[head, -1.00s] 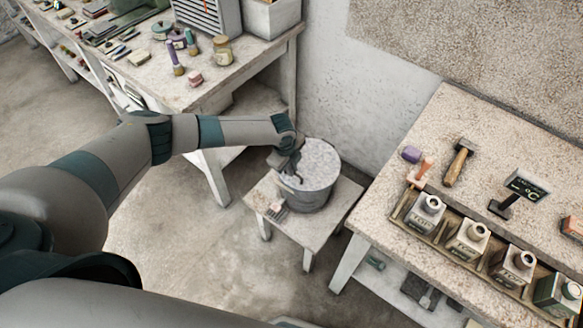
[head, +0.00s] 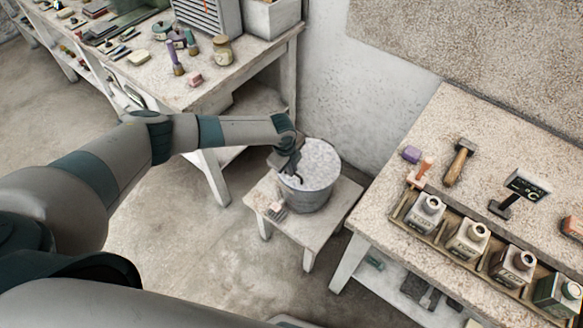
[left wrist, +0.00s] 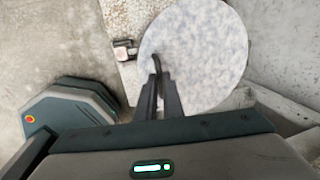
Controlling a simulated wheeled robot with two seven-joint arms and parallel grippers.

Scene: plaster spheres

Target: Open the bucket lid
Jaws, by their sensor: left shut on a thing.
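The bucket (head: 318,198) is grey metal and stands upright on a small low table. Its lid (head: 318,160) is a pale, mottled disc that lies flat over the bucket's top; it also fills much of the left wrist view (left wrist: 205,55). My left gripper (head: 292,178) is at the near left part of the lid. In the left wrist view its two fingers (left wrist: 160,85) are shut on the dark curved lid handle (left wrist: 156,62). The bucket's sides are hidden under the lid in the left wrist view. My right gripper is not in view.
The small table (head: 300,225) has a brush-like object (head: 276,211) on its front left. A workbench (head: 400,235) with bottles (head: 467,240) and a hammer (head: 459,162) stands close at right. Another bench (head: 200,92) with jars stands behind at left. The wall is close behind the bucket.

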